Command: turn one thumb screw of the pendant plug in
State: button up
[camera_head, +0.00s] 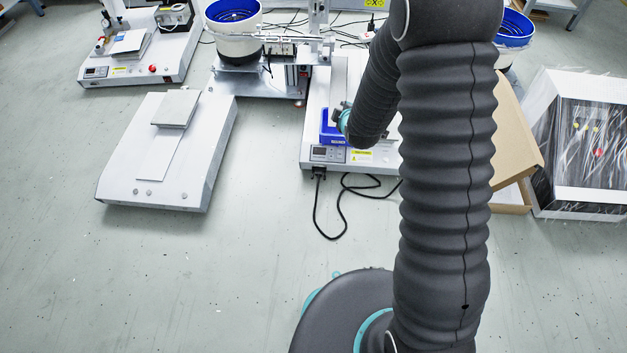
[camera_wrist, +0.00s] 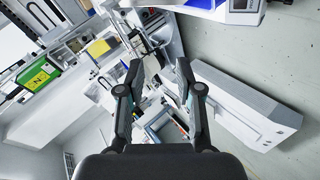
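A small black plug (camera_head: 319,171) sits at the front left edge of the middle white machine (camera_head: 309,140), with a black cable (camera_head: 341,225) looping from it over the floor. It may be the pendant plug; its thumb screws are too small to make out. My gripper (camera_wrist: 158,70) shows in the wrist view with its two dark fingers apart and nothing seen between the tips. In the head view my arm hides the gripper, with its teal wrist end over the machine near a blue block (camera_head: 331,132). I cannot pick out the plug in the wrist view.
A white box-shaped base (camera_head: 190,180) stands to the left of the machine. An open cardboard box (camera_head: 518,125) and a plastic-wrapped cabinet (camera_head: 580,140) stand to the right. A bowl feeder (camera_head: 236,47) is behind. The floor in front is clear except for the cable.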

notch_tip(320, 180, down, 11)
jog(key=a+n+t, duration=0.1)
jog(key=a+n, duration=0.2)
jog(key=n+t+y+b, duration=0.2)
jog(key=n, duration=0.4)
send_near(312, 177)
notch_tip(312, 177, up, 5)
jog(key=d, duration=0.2)
jog(key=s+f+n, duration=0.1)
jog(key=s+f, duration=0.1)
jog(key=s+f+n+t, duration=0.1)
jog(key=s+f+n, duration=0.1)
jog(key=s+f, duration=0.1)
jog(key=shift+s+f+y, duration=0.2)
jog(key=shift+s+y, duration=0.05)
jog(key=shift+y, duration=0.05)
jog(key=b+x, duration=0.1)
jog(key=x, duration=1.2)
jog(key=shift+w+a+f, duration=0.1)
jog(key=shift+w+a, duration=0.05)
jog(key=shift+w, duration=0.1)
grip_shut()
